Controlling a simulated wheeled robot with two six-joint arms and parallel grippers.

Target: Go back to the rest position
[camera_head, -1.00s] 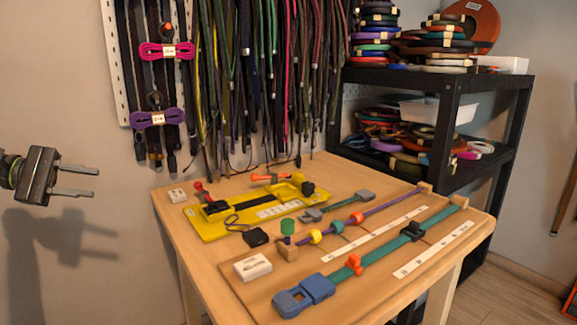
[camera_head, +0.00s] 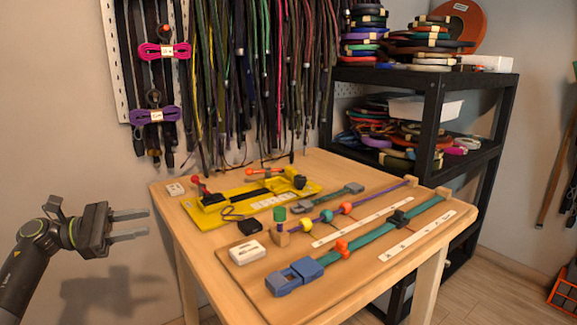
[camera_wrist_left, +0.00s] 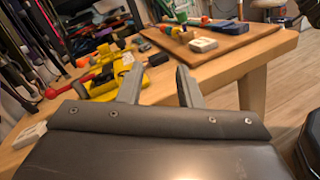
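My left gripper (camera_head: 130,224) is at the left of the head view, in the air off the table's left side. Its two fingers are apart with nothing between them; the left wrist view shows the same open fingers (camera_wrist_left: 158,86). My right gripper does not show. On the wooden table (camera_head: 195,238) lie a yellow jig (camera_head: 215,214), a purple cord (camera_head: 378,196) with coloured beads, and a teal strap (camera_head: 370,236) with a blue buckle (camera_head: 294,276). My left gripper touches none of them.
A black shelf (camera_head: 430,130) with coiled cords stands behind the table's right side. Many cords (camera_head: 260,80) hang on the wall behind. White boxes (camera_head: 247,252) and a black block (camera_head: 249,227) sit on the table. The space around my left gripper is clear.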

